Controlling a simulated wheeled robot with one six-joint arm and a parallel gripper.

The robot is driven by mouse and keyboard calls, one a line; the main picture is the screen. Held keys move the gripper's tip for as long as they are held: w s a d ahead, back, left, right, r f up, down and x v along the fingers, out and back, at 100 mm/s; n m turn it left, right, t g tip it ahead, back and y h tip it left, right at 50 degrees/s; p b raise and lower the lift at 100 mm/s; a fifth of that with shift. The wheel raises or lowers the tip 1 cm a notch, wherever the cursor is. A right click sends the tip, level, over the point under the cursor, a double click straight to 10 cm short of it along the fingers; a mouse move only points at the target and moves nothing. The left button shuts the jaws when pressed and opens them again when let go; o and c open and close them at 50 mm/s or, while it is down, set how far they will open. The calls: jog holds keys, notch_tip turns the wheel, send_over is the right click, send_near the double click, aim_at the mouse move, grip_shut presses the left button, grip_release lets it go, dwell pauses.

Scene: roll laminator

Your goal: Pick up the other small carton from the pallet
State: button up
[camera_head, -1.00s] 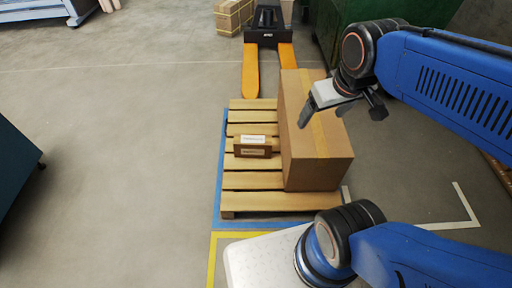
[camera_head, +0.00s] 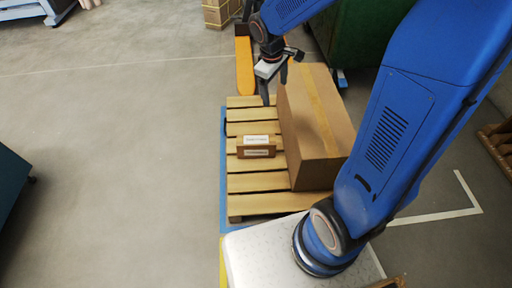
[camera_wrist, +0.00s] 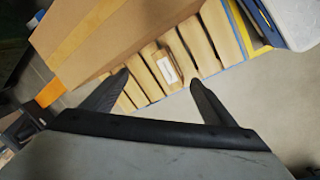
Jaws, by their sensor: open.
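A small brown carton (camera_head: 256,147) with a white label lies on the slats of the wooden pallet (camera_head: 250,183), left of a large box. It also shows in the wrist view (camera_wrist: 167,67), between and beyond the two fingertips. My gripper (camera_head: 274,93) is open and empty. In the head view it hangs above the far part of the pallet, beyond the small carton and beside the large box's far end. In the wrist view the open fingers (camera_wrist: 158,78) are apart from the carton.
A large brown carton (camera_head: 318,130) stands on the pallet's right half, close to the small carton. A pallet jack with yellow forks (camera_head: 244,66) is behind. More cartons (camera_head: 216,12) stand at the back. The floor left of the pallet is clear.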

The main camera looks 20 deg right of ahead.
jog(key=w+a+f+n+g, duration=0.1)
jog(key=w+a+f+n, duration=0.1)
jog(key=w+f, duration=0.35)
jog(key=w+a+f+n, duration=0.2)
jog(key=f, duration=0.7)
jog(key=n+g+h, duration=0.1)
jog(key=n, duration=0.2)
send_near(258, 147)
jog(key=w+a+r, duration=0.1)
jog(key=w+r, duration=0.1)
jog(key=w, duration=0.2)
jog(key=shift+w+a+f+n, duration=0.1)
jog(key=shift+w+f+n, duration=0.1)
jog(key=shift+f+n, duration=0.1)
jog(key=x, duration=1.7)
jog(key=shift+s+d, duration=0.25)
jog(key=shift+d, duration=0.1)
jog(key=c, duration=1.6)
jog(key=shift+r, duration=0.1)
